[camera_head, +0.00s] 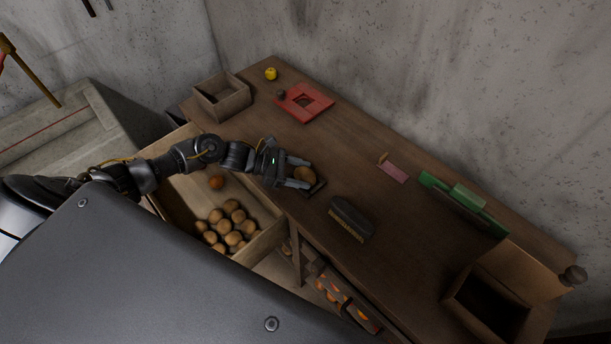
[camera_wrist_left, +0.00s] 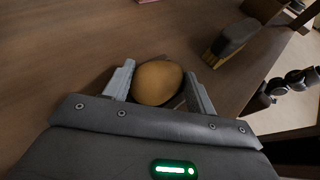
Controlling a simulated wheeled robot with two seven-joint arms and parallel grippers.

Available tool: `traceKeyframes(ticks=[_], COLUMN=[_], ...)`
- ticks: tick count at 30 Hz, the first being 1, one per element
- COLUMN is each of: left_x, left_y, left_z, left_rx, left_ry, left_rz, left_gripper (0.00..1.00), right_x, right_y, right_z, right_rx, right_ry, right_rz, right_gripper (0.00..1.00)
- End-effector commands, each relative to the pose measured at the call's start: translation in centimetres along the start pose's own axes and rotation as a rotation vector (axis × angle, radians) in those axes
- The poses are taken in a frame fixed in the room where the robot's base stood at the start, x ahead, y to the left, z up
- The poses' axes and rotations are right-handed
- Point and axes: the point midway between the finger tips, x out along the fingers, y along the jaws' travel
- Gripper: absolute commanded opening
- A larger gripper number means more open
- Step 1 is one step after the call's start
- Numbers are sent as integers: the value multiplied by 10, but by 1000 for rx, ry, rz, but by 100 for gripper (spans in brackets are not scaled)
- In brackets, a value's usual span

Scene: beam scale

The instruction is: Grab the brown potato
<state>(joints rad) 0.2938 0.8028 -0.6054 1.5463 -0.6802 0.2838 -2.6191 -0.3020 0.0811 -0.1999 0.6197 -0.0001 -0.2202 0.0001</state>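A brown potato (camera_head: 304,175) lies on a small dark tray (camera_head: 318,187) on the table, near the open drawer. My left gripper (camera_head: 303,175) is at the potato, with one finger on each side of it. In the left wrist view the potato (camera_wrist_left: 158,83) sits between the two spread fingers (camera_wrist_left: 160,85). Small gaps seem to show beside it, and I cannot tell whether either finger touches it. Several more brown potatoes (camera_head: 228,222) lie in the drawer, with a more orange one (camera_head: 216,182) apart from them.
A dark brush (camera_head: 351,217) lies right of the gripper on the table (camera_head: 400,240). An open wooden box (camera_head: 222,97), a red tray (camera_head: 304,102) and a yellow item (camera_head: 271,74) are at the back. A green holder (camera_head: 463,202) and another box (camera_head: 487,305) are at right.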

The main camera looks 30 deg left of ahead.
Motion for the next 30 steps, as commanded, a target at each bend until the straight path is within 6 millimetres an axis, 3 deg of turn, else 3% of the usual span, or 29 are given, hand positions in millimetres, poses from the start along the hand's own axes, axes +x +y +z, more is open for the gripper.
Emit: traceKeyframes(ticks=[1, 6, 19, 26, 30], left_x=[0, 0, -2, -10, -41], left_y=[0, 0, 0, 0, -18], left_z=[0, 0, 3, 23, 43], left_rx=[0, 0, 1, 7, 7], left_ry=[0, 0, 0, -2, 4], left_rz=[0, 0, 0, -1, -2], left_gripper=[49, 29, 29, 29, 29], right_x=[0, 0, 5, 27, 38], right_y=[0, -1, -2, -2, -2], right_z=[-1, -2, -2, 0, 1], right_rx=[0, 1, 1, 1, 1], right_ry=[1, 2, 3, 3, 3], right_rz=[0, -1, -2, -2, -2], right_gripper=[36, 36, 36, 36, 36])
